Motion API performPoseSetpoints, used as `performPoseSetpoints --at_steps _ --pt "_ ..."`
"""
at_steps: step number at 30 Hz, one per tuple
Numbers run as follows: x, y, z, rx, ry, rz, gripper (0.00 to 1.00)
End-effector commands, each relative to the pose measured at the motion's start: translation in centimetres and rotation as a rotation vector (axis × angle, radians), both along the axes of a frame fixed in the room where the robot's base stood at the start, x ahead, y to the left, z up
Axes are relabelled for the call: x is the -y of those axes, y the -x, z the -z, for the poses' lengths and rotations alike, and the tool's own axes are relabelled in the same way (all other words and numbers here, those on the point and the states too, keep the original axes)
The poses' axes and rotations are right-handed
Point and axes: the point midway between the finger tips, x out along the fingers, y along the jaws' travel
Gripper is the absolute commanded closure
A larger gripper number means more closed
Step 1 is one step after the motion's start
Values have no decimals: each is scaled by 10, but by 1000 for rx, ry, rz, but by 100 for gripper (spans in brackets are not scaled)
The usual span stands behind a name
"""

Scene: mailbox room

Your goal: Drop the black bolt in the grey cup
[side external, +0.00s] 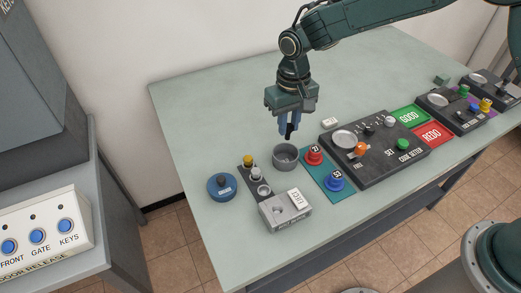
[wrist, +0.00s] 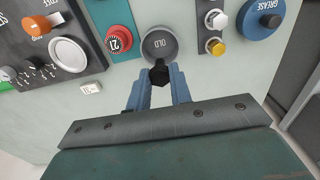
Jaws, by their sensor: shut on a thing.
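My gripper (wrist: 160,84) is shut on the black bolt (wrist: 160,73), whose hexagonal head shows between the blue fingertips in the wrist view. In the side view my gripper (side external: 288,130) points down with the black bolt (side external: 289,134) at its tips, above the table and just behind the grey cup. The grey cup (side external: 286,158) is a low round cup standing on the table. I see nothing else in the cup.
Left of the cup is a dark strip with yellow and white pegs (side external: 249,160), a grey box (side external: 285,211) and a blue grease tin (side external: 222,187). Right of it are a teal mat (side external: 322,166) with red and blue knobs and a dark control panel (side external: 375,148). The table (side external: 200,110) behind is clear.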

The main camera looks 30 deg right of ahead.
Motion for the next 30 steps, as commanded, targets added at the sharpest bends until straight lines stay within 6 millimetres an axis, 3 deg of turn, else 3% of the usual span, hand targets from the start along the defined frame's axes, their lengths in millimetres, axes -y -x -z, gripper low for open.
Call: performPoseSetpoints --at_steps 8,30 --pt "0 0 4 -1 1 0 100" --pt "0 0 42 0 0 0 100"
